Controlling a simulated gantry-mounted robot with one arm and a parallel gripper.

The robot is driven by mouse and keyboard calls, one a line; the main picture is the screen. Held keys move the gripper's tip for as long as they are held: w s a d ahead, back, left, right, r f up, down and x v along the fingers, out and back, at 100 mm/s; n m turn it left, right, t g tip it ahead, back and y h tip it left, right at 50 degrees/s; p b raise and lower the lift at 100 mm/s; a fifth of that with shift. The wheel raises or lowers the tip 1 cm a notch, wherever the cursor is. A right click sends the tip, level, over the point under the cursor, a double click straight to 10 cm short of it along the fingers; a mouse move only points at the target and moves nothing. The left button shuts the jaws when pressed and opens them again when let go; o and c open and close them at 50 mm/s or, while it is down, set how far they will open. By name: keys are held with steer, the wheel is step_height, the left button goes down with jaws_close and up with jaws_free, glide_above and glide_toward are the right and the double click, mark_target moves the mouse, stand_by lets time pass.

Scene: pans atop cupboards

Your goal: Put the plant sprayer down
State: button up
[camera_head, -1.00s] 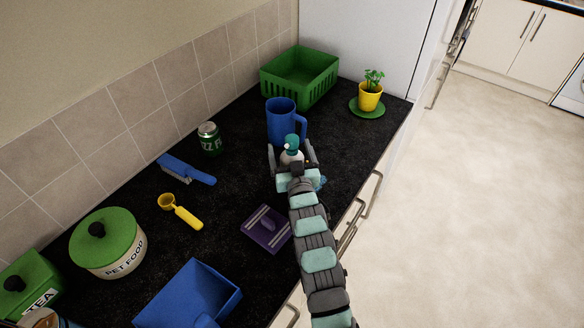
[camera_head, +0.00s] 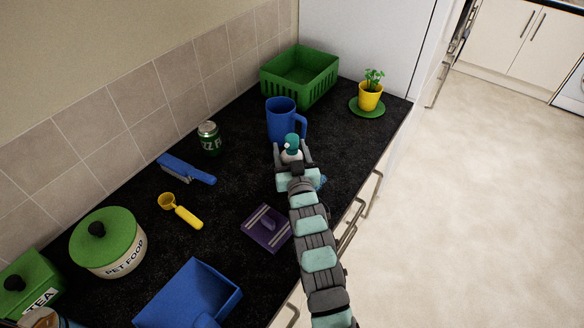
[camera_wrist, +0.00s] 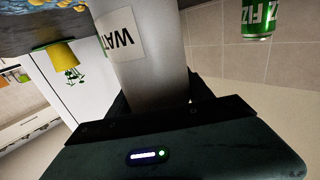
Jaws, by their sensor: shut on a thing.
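The plant sprayer (camera_head: 292,148) has a teal spray head and a pale body; its lower part is hidden by my gripper in the head view. In the wrist view its grey body (camera_wrist: 150,70) with a white label reading "WAT" fills the middle, close to the camera. My gripper (camera_head: 293,158) is shut on the sprayer, with one finger on each side of it. The sprayer is over the black worktop (camera_head: 235,185), just in front of the blue jug; I cannot tell whether its base touches the worktop.
The blue jug (camera_head: 281,120) stands close behind the sprayer. A green basket (camera_head: 300,78) and a potted plant (camera_head: 370,97) are farther back. The worktop's edge is at right.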

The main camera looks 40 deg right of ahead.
jaws_close()
steer(key=shift+r, duration=0.1)
step_height(320, 180, up, 20)
steer(key=b, duration=0.2)
